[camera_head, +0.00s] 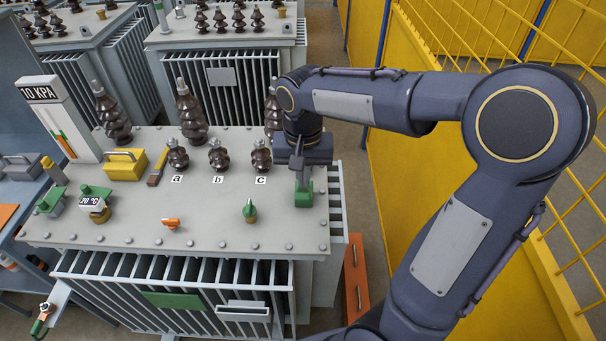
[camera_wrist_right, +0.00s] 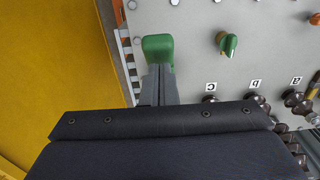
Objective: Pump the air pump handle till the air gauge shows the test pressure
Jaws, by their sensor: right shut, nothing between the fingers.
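The air gauge (camera_head: 40,92) is a white upright panel at the back left of the transformer lid. It is marked 10 KPA and has an orange bar and a green mark. A green block (camera_head: 304,198), likely the pump handle, is at the lid's right edge; it also shows in the wrist view (camera_wrist_right: 158,46). My right gripper (camera_head: 304,179) points down at this block with its fingers shut and nothing between them. In the wrist view the fingertips (camera_wrist_right: 159,70) meet the block's near end; whether they touch I cannot tell. My left gripper is out of view.
A yellow wall (camera_head: 425,190) stands to the right. The lid's front right is clear.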

